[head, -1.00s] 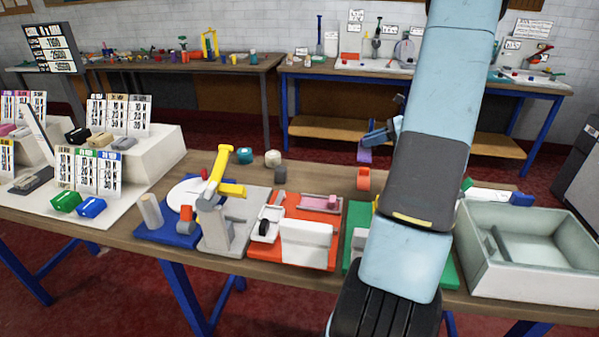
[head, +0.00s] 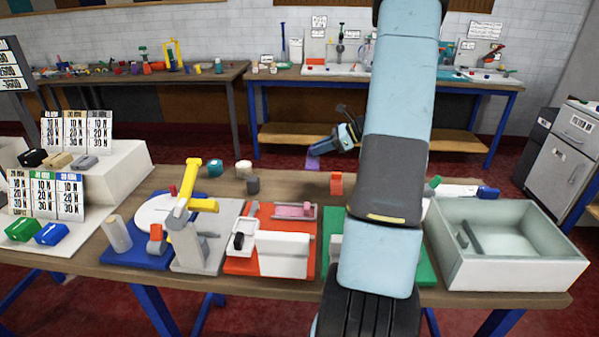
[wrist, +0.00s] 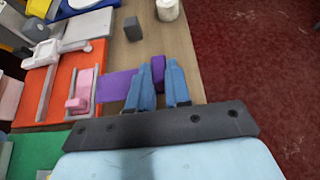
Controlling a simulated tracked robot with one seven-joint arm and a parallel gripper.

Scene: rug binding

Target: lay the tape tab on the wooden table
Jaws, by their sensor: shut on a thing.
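In the wrist view my gripper (wrist: 158,66) has blue fingers closed around a purple part of the tab (wrist: 157,74). A flat purple strip of it (wrist: 117,85) sticks out to the left, over the wooden surface (wrist: 123,52). I cannot tell the exact height of the tab above the table.
An orange-red fixture (head: 243,265) with a pink piece (head: 294,210) stands at the table's middle. A grey block (head: 253,185), a cream roll (head: 243,168) and an orange block (head: 336,183) stand behind it. A pale grey bin (head: 515,277) is at the right.

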